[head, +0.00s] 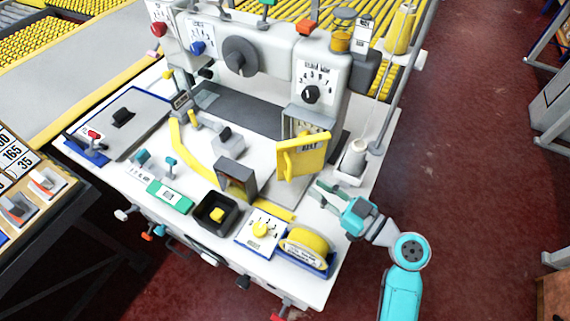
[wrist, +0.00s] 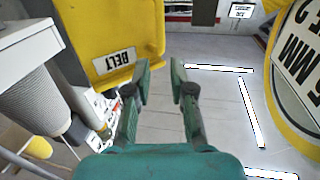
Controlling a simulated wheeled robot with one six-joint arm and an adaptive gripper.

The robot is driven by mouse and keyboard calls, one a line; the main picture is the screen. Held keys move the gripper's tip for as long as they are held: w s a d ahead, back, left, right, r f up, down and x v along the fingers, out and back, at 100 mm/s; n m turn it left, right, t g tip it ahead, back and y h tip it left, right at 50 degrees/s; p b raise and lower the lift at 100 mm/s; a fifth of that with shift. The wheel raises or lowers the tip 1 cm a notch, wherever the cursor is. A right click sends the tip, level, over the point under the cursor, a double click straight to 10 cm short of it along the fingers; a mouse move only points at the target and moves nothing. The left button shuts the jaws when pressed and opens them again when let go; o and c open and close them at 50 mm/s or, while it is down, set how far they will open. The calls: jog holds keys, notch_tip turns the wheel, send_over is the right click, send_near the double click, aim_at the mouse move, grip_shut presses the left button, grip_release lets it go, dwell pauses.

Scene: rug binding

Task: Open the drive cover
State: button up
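The drive cover is a yellow panel (head: 303,158) marked BELT, low on the front of the white machine's right column. It stands swung out at an angle from its grey housing (head: 287,122), and part of the housing's inside shows above it. In the wrist view the cover (wrist: 110,35) fills the upper left, its BELT label facing me. My gripper (head: 322,190) is just below and right of the cover in the head view. Its green fingers (wrist: 161,78) are apart with nothing between them. The left finger is close beside the cover's lower edge; I cannot tell whether they touch.
A yellow tape roll (head: 305,243) lies in front. A dark box (head: 236,177) stands left. The red floor at right is open.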

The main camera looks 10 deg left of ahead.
aim_at(290, 167)
jog(key=x, duration=0.9)
jog(key=shift+a, duration=0.3)
jog(key=shift+c, duration=0.3)
grip_shut()
